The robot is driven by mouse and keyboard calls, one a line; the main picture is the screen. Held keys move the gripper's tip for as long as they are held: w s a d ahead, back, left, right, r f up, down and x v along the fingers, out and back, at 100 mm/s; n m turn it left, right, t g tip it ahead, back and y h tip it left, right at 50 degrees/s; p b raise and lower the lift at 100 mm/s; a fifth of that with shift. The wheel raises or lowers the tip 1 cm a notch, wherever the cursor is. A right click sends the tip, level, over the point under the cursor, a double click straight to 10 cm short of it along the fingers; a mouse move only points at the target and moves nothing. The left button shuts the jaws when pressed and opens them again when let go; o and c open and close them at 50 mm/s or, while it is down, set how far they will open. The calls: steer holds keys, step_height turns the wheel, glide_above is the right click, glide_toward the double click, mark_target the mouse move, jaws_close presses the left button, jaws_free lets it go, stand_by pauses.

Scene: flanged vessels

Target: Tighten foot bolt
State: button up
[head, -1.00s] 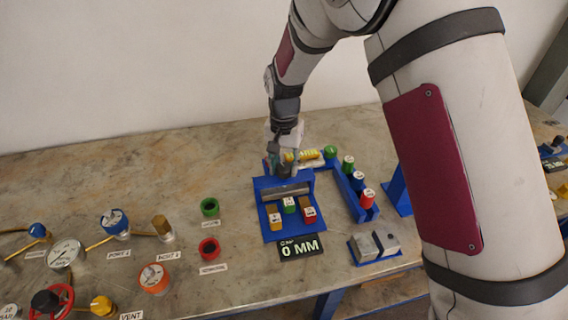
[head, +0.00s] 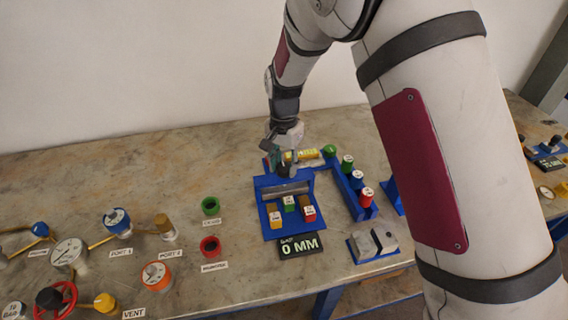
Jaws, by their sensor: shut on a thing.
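My gripper (head: 285,160) points down at the back edge of a blue fixture (head: 264,187) on the table. It is shut on a dark piece (head: 286,171) at the fixture's back wall. The fingers cover much of this piece, and I cannot tell whether it is the foot bolt. A grey bar (head: 285,189) lies across the fixture. Several coloured blocks stand in front of it, among them a red one (head: 308,213). A display (head: 300,246) in front reads 0 MM.
A yellow item (head: 302,156) lies close behind my gripper. A blue rack with coloured caps (head: 367,195) stands to the right, and grey blocks (head: 384,240) sit in front of it.

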mark_target(284, 166)
steer(key=o, duration=1.2)
steer(key=shift+r, duration=6)
